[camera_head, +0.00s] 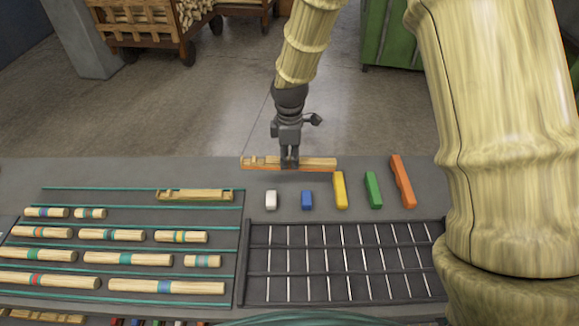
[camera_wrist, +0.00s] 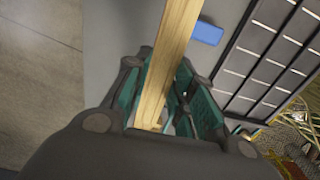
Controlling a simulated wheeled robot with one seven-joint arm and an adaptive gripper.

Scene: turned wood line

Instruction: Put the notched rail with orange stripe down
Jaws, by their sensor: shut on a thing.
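The notched rail with orange stripe (camera_head: 318,163) is a long pale wooden bar with notches toward its left end and an orange line along its lower edge. It lies crosswise in the head view, at the far edge of the grey table (camera_head: 440,185). My gripper (camera_head: 289,163) points down and is shut on the rail near its middle. In the wrist view the rail (camera_wrist: 168,55) runs between my gripper's teal-lined fingers (camera_wrist: 165,95). I cannot tell whether the rail touches the table or hangs just above it. The stripe is not visible in the wrist view.
Another notched rail (camera_head: 195,195) and several banded dowels lie left. A black slotted rack (camera_head: 345,262) sits in front. Bare table lies left of the held rail.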

